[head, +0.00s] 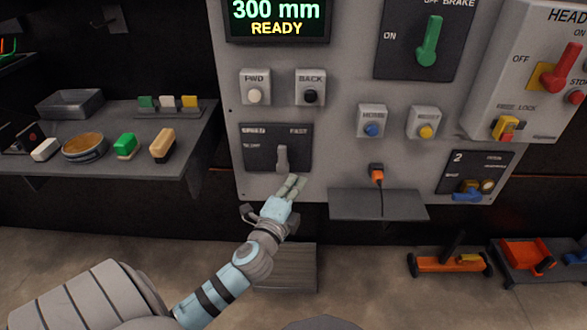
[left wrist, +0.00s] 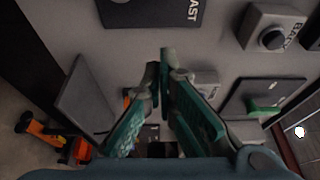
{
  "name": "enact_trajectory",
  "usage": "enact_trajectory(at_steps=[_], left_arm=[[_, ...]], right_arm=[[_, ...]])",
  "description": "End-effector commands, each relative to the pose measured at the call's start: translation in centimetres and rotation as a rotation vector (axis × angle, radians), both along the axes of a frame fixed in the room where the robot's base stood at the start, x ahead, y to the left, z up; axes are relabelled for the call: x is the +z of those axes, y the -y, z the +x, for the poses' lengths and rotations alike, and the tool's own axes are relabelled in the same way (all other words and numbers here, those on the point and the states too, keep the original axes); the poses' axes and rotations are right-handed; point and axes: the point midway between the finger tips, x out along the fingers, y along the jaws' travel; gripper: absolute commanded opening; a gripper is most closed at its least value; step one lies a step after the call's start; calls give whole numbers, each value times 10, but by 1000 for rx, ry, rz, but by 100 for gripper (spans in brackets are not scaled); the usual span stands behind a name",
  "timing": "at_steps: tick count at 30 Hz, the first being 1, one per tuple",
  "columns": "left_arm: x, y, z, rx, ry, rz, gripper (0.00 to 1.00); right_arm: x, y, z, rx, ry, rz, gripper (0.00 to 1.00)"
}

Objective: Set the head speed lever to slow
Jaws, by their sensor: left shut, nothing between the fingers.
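The head speed lever (head: 282,158) is a small light-grey handle on a dark plate (head: 260,160) low on the left of the grey panel. The plate reads SPEED at the top, with a small label at left and FAST at upper right. The lever stands near upright, slightly right of the plate's middle; its exact setting is hard to tell. My left gripper (head: 294,185) is shut and empty just below and right of the lever, seemingly apart from it. In the left wrist view the gripper (left wrist: 162,70) points toward the panel; part of the dark plate (left wrist: 150,12) shows, but no lever.
A small grey shelf (head: 380,205) and an orange plug (head: 377,172) are to the right. A side shelf (head: 190,140) with several items is at left. A display (head: 276,15) reads 300 mm READY.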

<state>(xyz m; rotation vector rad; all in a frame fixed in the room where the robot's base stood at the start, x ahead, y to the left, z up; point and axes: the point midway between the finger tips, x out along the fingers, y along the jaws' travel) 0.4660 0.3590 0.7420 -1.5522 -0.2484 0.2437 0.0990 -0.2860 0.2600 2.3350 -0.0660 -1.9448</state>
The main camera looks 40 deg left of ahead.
Motion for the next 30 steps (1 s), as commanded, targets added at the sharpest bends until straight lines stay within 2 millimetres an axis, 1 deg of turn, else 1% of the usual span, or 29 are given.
enact_trajectory(at_steps=[5, 8, 11, 16, 21, 25, 30], left_arm=[[0, -1, 3, 0, -1, -3, 0], [0, -4, 11, 0, 0, -2, 0], [-1, -9, 27, 1, 0, -3, 0], [-2, -20, 62, 1, -1, -3, 0], [-2, -32, 97, 1, 1, -5, 0], [-3, -50, 81, -1, -4, 1, 0], [-2, -61, 72, -1, -4, -3, 0]], right_arm=[[1, 0, 0, -1, 0, 0, 40], [0, -1, 2, -1, 3, 1, 40], [-2, -2, 5, -4, 9, 4, 40], [-7, -5, 14, -12, 23, 10, 40], [-9, -11, 28, -24, 54, 23, 40], [-11, -13, 34, -32, 63, 29, 40], [-11, -14, 42, -39, 79, 35, 40]])
